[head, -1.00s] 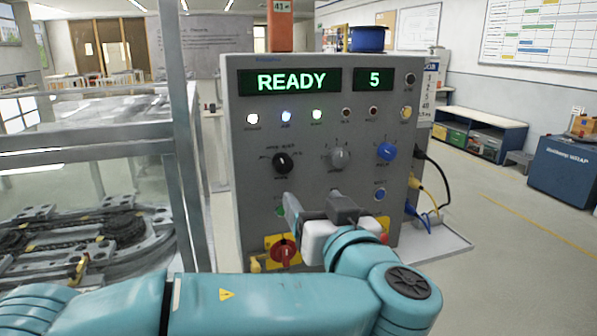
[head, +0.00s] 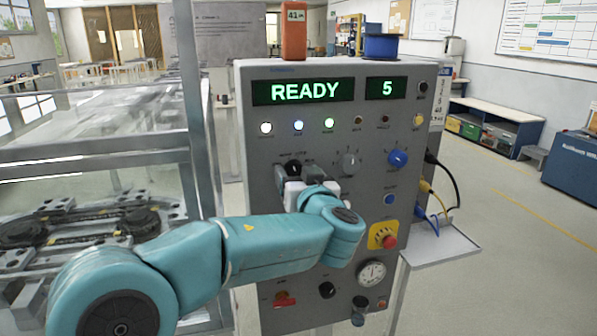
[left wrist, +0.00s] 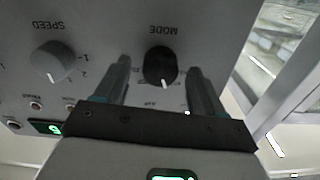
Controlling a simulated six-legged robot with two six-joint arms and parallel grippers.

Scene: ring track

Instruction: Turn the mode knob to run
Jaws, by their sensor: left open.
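The black mode knob (head: 293,168) is on the grey control panel (head: 262,130), left of the grey speed knob (head: 349,164). In the left wrist view the mode knob (left wrist: 160,65) appears upside down under the word MODE, its white pointer line towards the picture's bottom. The small position labels there cannot be read fully. My left gripper (head: 296,176) is open in front of the mode knob. In the left wrist view its two fingers stand on either side of the knob, with visible gaps. My right gripper is not in view.
The lit display (head: 303,91) reads READY and another reads 5. A blue knob (head: 398,159), a red emergency button (head: 389,241) and a gauge (head: 371,272) share the panel. A glazed track enclosure (head: 100,150) stands left.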

